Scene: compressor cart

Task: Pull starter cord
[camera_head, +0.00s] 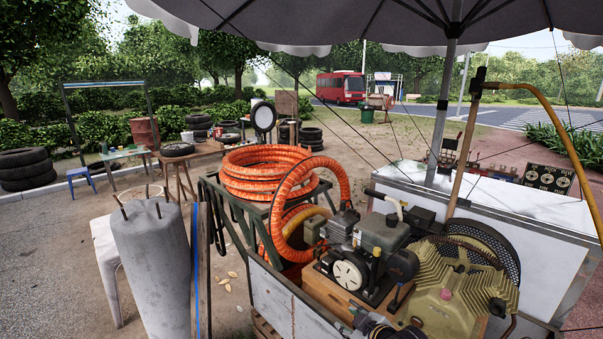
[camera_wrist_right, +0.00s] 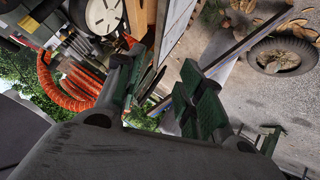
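The engine (camera_head: 381,235) sits on a wooden block on the cart. Its round white starter cover (camera_head: 350,272) faces me, and a round white part like it shows at the top of the right wrist view (camera_wrist_right: 103,15). I cannot make out the starter cord or its handle. My right gripper (camera_head: 362,318) is at the bottom edge of the head view, below and in front of the starter cover. In the right wrist view its two green-padded fingers (camera_wrist_right: 165,92) stand apart with nothing held between them. My left gripper is not in view.
Orange hose (camera_head: 262,172) is coiled left of the engine. An olive compressor head (camera_head: 445,297) and a wooden-handled pole (camera_head: 466,140) stand right. A grey cylinder (camera_head: 152,270) is at the front left. The umbrella pole (camera_head: 441,115) rises behind the cart.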

